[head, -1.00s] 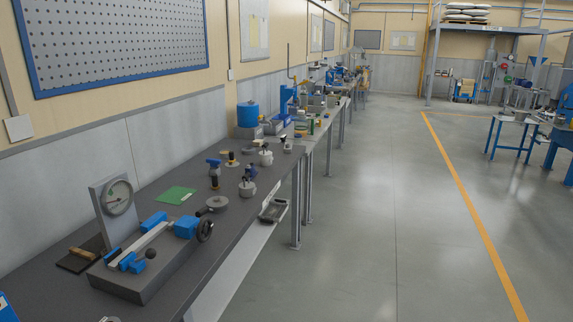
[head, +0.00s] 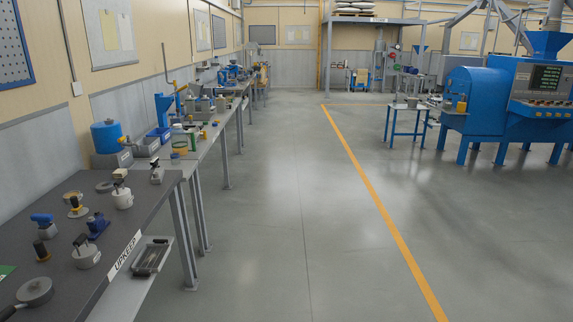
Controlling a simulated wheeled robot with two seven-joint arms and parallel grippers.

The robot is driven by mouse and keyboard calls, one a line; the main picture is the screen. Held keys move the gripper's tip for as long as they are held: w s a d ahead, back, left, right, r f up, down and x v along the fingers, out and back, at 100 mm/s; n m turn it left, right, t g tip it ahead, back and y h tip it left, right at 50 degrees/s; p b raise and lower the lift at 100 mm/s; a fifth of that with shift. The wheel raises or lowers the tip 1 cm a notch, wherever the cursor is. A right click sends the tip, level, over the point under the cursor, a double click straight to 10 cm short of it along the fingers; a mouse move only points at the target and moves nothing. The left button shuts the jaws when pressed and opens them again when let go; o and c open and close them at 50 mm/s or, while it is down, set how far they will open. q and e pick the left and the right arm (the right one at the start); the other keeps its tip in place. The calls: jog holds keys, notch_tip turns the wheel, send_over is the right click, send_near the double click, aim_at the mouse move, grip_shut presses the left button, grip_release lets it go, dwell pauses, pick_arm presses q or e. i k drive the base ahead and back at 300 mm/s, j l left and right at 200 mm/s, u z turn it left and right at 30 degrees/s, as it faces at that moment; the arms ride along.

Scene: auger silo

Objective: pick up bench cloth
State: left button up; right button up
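A flat green piece (head: 6,271), which may be the bench cloth, lies on the dark near bench (head: 118,226). Only its corner shows at the left edge of the head view, so I cannot tell its full shape. I see no other thing that looks like a cloth. Neither of my grippers is in view.
Several small tools and pots, among them a grey lidded pot (head: 87,256), crowd the near bench, labelled UPKEEP. A tray (head: 151,257) sits on its lower shelf. A blue table (head: 405,121) and blue machine (head: 476,101) stand right. The floor (head: 290,220) is clear.

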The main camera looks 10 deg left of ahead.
aim_at(119, 173)
jog(key=i+l+u, duration=0.1)
jog(key=i, duration=0.65)
jog(key=i+l+u, duration=0.1)
jog(key=i, duration=0.6)
jog(key=i+l+u, duration=0.25)
jog(key=i+u, duration=0.15)
jog(key=i, duration=0.2)
jog(key=i+l+u, duration=0.4)
jog(key=i+l, duration=0.05)
jog(key=i, duration=0.1)
